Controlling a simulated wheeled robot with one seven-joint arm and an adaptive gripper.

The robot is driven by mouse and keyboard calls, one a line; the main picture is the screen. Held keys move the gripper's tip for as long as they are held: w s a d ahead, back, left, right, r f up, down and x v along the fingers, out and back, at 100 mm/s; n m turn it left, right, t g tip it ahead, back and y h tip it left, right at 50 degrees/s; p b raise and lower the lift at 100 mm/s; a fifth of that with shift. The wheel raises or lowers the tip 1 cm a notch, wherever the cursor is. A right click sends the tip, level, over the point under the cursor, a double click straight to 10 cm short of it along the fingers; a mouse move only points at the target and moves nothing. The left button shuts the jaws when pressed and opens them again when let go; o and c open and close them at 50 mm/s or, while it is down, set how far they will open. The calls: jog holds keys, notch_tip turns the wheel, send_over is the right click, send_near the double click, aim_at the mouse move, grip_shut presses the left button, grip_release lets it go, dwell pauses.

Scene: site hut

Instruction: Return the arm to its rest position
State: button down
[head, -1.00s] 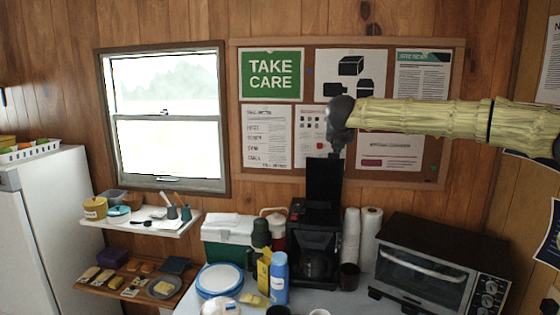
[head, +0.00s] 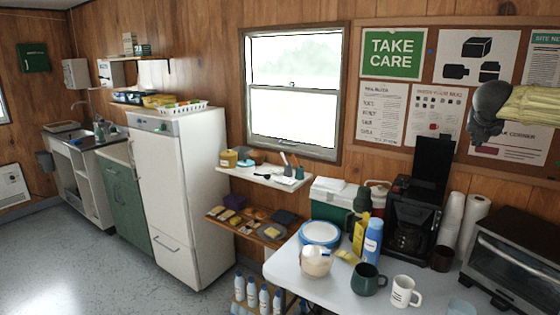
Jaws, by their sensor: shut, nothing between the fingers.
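My arm, in a pale yellow ribbed cover, reaches in from the right edge of the head view. It ends in my dark grey gripper (head: 472,138), which points downward in front of the pinboard. Its fingers look shut, with nothing seen between them. It is up in the air, above and to the right of the coffee maker (head: 412,215), and looks apart from everything. The rest of the arm is cut off by the picture edge.
A white table (head: 290,265) holds a blue bottle (head: 373,240), mugs (head: 367,280), a cooler and paper rolls (head: 470,225). A toaster oven (head: 515,260) stands at right. A white fridge (head: 185,195) stands left, with open floor (head: 90,260) before it.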

jog(key=w+a+f+n, duration=0.1)
jog(key=a+f+n, duration=0.55)
jog(key=f, duration=0.45)
jog(key=w+a+f+n, duration=0.1)
jog(key=a+f+n, duration=0.4)
jog(key=a+f, duration=0.5)
jog(key=s+a+f+n+y, duration=0.1)
jog(key=s+a+f+n, duration=0.25)
jog(key=f, duration=0.55)
jog(key=s+a+f+n+y, duration=0.1)
jog(key=s+a+f+n, duration=0.25)
jog(key=f, duration=0.45)
jog(key=s+a+f+n, duration=0.3)
jog(key=s+f+n, duration=0.15)
jog(key=f, duration=0.45)
jog(key=s+a+f+n+g+y, duration=0.25)
jog(key=s+f+n, duration=0.25)
jog(key=s+f, duration=0.45)
jog(key=s+a+f+n+g+y, duration=0.15)
jog(key=s+a+f+n, duration=0.25)
jog(key=s+f+n, duration=0.5)
jog(key=s+a+f+n+g, duration=0.1)
jog(key=s+f+n+g, duration=0.1)
jog(key=s, duration=1.2)
jog(key=s+f+n+g, duration=0.2)
jog(key=s+n+g, duration=0.1)
jog(key=s, duration=1.1)
jog(key=shift+a+f, duration=0.35)
jog(key=shift+a, duration=0.05)
jog(key=shift+d, duration=0.1)
